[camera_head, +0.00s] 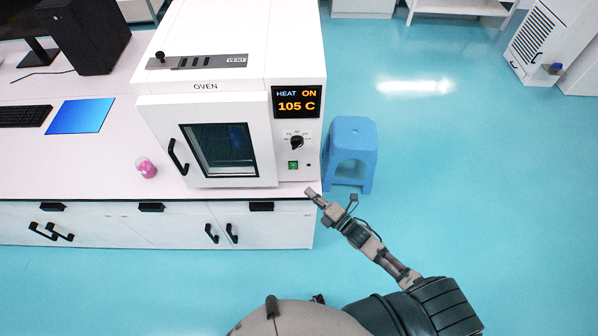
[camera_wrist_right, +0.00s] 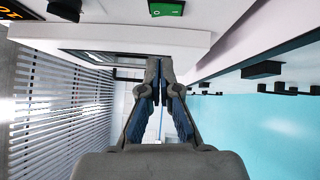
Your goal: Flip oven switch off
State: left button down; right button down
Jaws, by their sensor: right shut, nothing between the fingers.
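The white oven (camera_head: 205,120) stands on the bench, and its display (camera_head: 297,101) reads HEAT ON, 105 C. The green switch (camera_head: 293,165) sits low on the oven's front panel, below the black knob (camera_head: 297,142). In the right wrist view the green switch (camera_wrist_right: 166,8) shows at the top edge, beyond my fingertips. My right gripper (camera_head: 311,192) is in front of the bench edge, below and a little right of the switch, apart from it. In the right wrist view the right gripper (camera_wrist_right: 159,62) is shut and empty. My left gripper is not in view.
A pink beaker (camera_head: 146,168) stands on the bench left of the oven door handle (camera_head: 178,157). A blue stool (camera_head: 350,150) stands on the floor right of the oven. Cabinet handles (camera_head: 262,207) stick out below the bench top.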

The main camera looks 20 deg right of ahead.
aim_at(292, 166)
jog(key=w, duration=0.3)
jog(key=w+a, duration=0.1)
jog(key=w, duration=0.2)
jog(key=w+a+r+p, duration=0.1)
jog(key=w, duration=0.2)
jog(key=shift+d, duration=0.1)
jog(key=shift+w+r, duration=0.1)
jog(key=shift+w, duration=0.1)
jog(key=shift+s+r, duration=0.1)
jog(key=shift+r, duration=0.05)
